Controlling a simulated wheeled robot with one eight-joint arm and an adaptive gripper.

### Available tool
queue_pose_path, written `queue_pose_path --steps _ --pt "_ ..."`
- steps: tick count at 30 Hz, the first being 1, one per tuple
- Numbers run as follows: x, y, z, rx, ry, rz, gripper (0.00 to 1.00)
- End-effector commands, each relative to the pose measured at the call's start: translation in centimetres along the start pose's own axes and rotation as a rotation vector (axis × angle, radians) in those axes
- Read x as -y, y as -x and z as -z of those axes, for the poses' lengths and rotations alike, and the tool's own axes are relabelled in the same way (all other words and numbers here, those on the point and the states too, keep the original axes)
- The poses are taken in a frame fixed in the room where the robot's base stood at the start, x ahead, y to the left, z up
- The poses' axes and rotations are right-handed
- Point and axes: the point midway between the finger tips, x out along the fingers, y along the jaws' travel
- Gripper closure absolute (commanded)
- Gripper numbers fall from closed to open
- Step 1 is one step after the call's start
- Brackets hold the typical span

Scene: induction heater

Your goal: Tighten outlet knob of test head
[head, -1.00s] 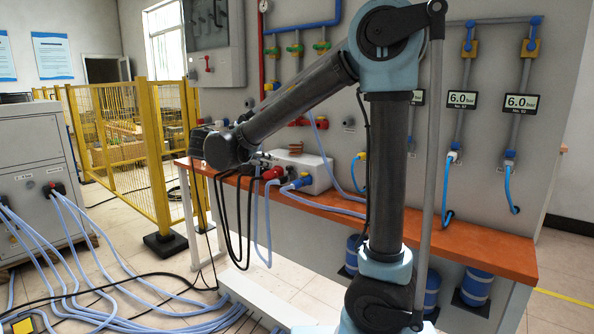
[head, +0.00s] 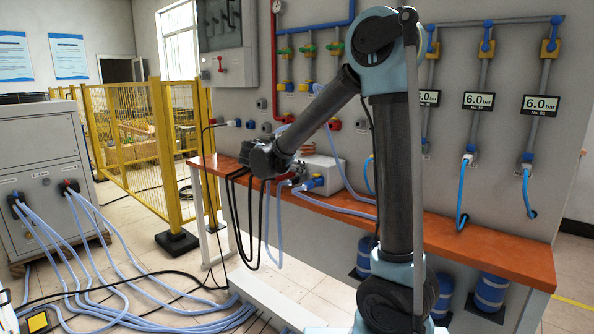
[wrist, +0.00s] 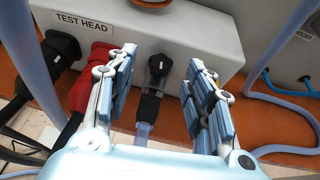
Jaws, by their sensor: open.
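The test head (wrist: 190,32) is a white box labelled TEST HEAD; it also shows on the bench in the head view (head: 325,172). My open gripper (wrist: 162,58) points at its front face. A black knob on a fitting (wrist: 157,66), with a pale hose below it, stands between the fingers, apart from both. I cannot tell for sure that it is the outlet knob. A red connector (wrist: 92,75) is beside the left finger, and a black connector (wrist: 58,52) is further left. In the head view a blue fitting (head: 312,183) shows on the box.
Pale hoses (wrist: 285,50) and dark cables hang close around the gripper. The orange bench (head: 460,252) runs along the grey wall panel. Pressure displays (head: 540,105) hang at right. Yellow fencing (head: 140,150) stands at left, and hoses (head: 130,280) lie on the floor.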

Motion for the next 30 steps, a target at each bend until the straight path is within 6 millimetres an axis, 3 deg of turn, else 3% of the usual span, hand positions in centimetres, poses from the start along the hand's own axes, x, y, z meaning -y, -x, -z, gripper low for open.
queue_pose_path --steps 7,18,19,24,30 --pt "0.1 -2.7 0.0 0.0 -0.001 0.001 0.52" --pt "0.1 -3.2 -0.1 0.0 -0.001 0.002 0.52" --pt "0.1 -3.2 -0.1 0.0 -0.001 0.002 0.54" --pt "0.1 -3.2 -0.1 0.0 -0.001 0.002 0.93" --pt "0.1 -3.2 -0.1 0.0 -0.003 0.005 0.96"
